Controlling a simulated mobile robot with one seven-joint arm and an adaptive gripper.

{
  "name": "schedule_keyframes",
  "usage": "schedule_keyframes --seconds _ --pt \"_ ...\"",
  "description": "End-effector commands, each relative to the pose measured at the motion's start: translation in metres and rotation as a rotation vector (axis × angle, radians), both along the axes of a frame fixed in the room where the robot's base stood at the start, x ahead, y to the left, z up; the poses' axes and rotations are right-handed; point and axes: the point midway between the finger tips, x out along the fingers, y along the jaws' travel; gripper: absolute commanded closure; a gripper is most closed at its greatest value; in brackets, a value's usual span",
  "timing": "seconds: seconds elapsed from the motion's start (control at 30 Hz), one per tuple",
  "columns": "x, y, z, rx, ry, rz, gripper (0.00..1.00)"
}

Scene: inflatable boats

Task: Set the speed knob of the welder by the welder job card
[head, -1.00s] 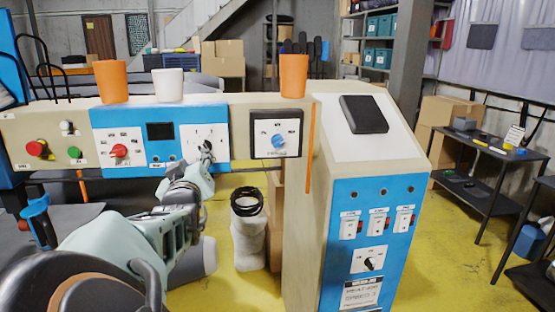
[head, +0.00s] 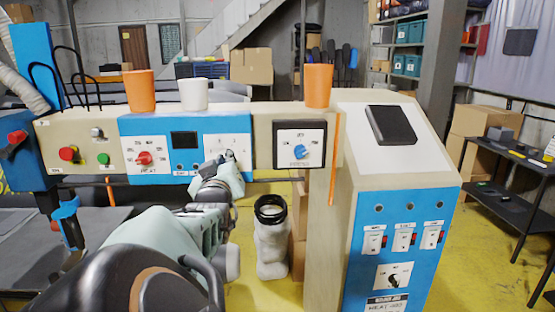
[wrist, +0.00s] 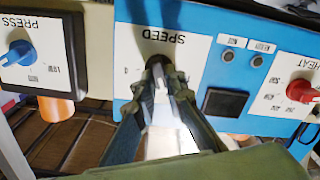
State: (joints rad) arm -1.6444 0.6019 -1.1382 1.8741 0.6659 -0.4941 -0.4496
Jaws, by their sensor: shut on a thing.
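The welder's SPEED knob (wrist: 156,62) is dark and sits on a white dial plate (wrist: 187,50) in the wrist view, which is upside down. My gripper (wrist: 160,84) is shut on this knob, its fingers hiding most of it. The knob's pointer and most dial numbers are hidden. In the head view my gripper (head: 227,162) reaches the white SPEED plate (head: 230,143) on the right of the blue welder panel (head: 184,168). The white job card (head: 386,304) is low on the right cabinet, cut off by the frame's bottom; its lines are hard to read.
The red HEAT knob (head: 144,158) is left on the same panel. The blue PRESS knob (head: 302,152) is to the right. Two orange cups (head: 139,90) and a white cup (head: 194,94) stand on top. A cabinet (head: 410,215) with switches stands close on the right.

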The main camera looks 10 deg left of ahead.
Motion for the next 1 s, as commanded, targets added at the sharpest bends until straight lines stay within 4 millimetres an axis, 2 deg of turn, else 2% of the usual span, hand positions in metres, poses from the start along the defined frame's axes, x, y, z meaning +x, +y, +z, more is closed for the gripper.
schedule_keyframes --seconds 0.27,0.7,1.0 --pt "0.0003 -0.0014 -0.0021 0.147 0.040 0.000 1.00" --pt "0.0009 -0.0034 -0.0033 0.522 0.129 -0.002 1.00" --pt "0.0008 -0.0037 -0.0040 0.716 0.177 -0.002 1.00"
